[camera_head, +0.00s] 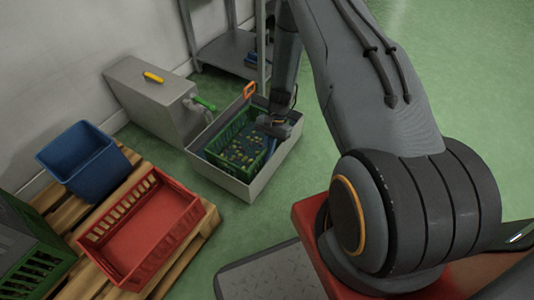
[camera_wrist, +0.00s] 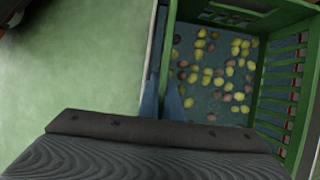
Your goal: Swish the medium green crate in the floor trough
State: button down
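The medium green crate (camera_head: 229,133) sits inside the grey floor trough (camera_head: 258,184), which stands on the green floor. In the wrist view, the crate (camera_wrist: 279,82) has slatted walls, and yellow-green and purplish olives (camera_wrist: 216,78) are scattered over its bluish inside. My gripper (camera_head: 275,128) is at the crate's right side in the head view, reaching down into the trough. In the wrist view, my gripper's bluish fingers (camera_wrist: 163,103) stand on either side of the crate's near wall and appear closed on it. The gripper hides part of that wall.
A grey tank (camera_head: 150,100) with a yellow item (camera_head: 153,77) and green tap (camera_head: 205,103) adjoins the trough; an orange handle (camera_head: 249,90) is at its far edge. A blue bin (camera_head: 82,157) and red crate (camera_head: 150,235) stand on a pallet (camera_head: 205,228). A metal rack (camera_head: 225,48) is behind.

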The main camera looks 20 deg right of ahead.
jog(key=r, duration=0.2)
jog(key=r+p, duration=0.1)
jog(key=r, duration=0.2)
jog(key=shift+d+r+p, duration=0.2)
jog(key=shift+r+p, duration=0.05)
jog(key=shift+p, duration=0.05)
jog(key=shift+r+p, duration=1.7)
jog(key=shift+r, duration=0.8)
